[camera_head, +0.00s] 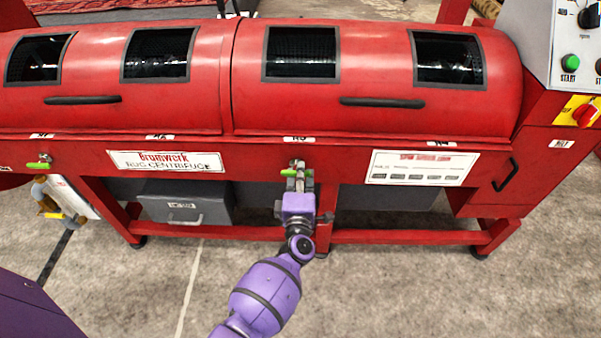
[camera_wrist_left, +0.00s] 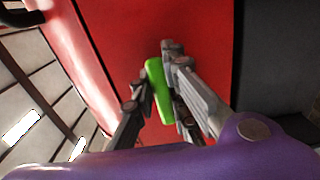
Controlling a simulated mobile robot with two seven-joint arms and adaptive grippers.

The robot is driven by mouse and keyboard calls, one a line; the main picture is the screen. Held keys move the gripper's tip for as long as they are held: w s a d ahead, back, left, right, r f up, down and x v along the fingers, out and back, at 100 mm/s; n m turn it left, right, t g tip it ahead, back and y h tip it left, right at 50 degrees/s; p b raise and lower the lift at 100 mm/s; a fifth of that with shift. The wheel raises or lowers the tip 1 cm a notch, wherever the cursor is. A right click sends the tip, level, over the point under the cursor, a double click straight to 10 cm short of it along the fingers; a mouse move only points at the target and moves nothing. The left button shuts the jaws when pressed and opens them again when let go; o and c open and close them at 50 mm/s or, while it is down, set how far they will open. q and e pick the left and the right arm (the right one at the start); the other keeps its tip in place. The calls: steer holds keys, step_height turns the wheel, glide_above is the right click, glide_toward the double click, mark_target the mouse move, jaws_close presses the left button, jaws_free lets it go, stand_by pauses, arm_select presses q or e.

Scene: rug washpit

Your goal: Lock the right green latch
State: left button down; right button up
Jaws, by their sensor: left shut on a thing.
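The right green latch (camera_head: 287,172) is on the red front panel of the centrifuge, below the lid seam near the middle. Its green handle lies roughly level and is partly hidden by my gripper. My left gripper (camera_head: 299,170) reaches it from the front. In the left wrist view the green handle (camera_wrist_left: 160,92) stands between the two fingers of the left gripper (camera_wrist_left: 156,84), and the gripper is shut on it. A second green latch (camera_head: 38,165) is at the far left of the panel, with its handle roughly level. My right gripper is not in view.
The red centrifuge lid (camera_head: 375,75) has dark windows and black handles (camera_head: 382,102), and looks closed. A grey drawer box (camera_head: 185,203) sits under the frame. A control box (camera_head: 572,60) with a green button is at upper right. The floor in front is clear.

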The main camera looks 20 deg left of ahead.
arm_select(q)
steer(key=shift+f, duration=0.1)
steer(key=c, duration=1.7)
jaws_free()
steer(key=shift+s, duration=0.15)
steer(key=v, duration=1.1)
steer(key=shift+s+d, duration=0.15)
steer(key=shift+s, duration=0.2)
